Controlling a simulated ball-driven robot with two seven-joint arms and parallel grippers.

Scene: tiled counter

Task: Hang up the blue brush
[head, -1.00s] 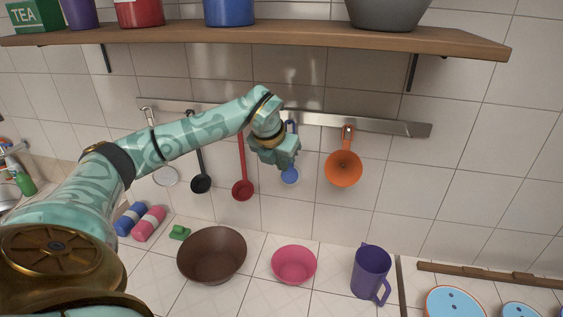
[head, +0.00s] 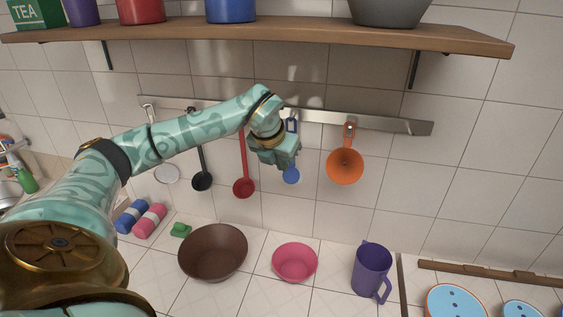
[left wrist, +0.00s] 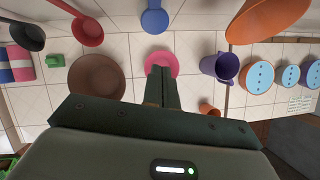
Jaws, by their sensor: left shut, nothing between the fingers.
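The blue brush (head: 291,176) hangs at the metal wall rail (head: 378,124), between the red ladle and the orange scoop. Its blue handle top shows just under the rail; its middle is hidden behind my left gripper (head: 286,164). In the left wrist view the round blue end of the brush (left wrist: 154,20) shows at the top, apart from the fingers. My left gripper (left wrist: 162,72) is shut and empty, in front of the brush. My right gripper is not in view.
A red ladle (head: 243,187), a black ladle (head: 202,181) and an orange scoop (head: 345,166) hang beside the brush. A wooden shelf (head: 300,36) runs above. Below are a brown bowl (head: 213,253), a pink bowl (head: 295,262) and a purple mug (head: 371,270).

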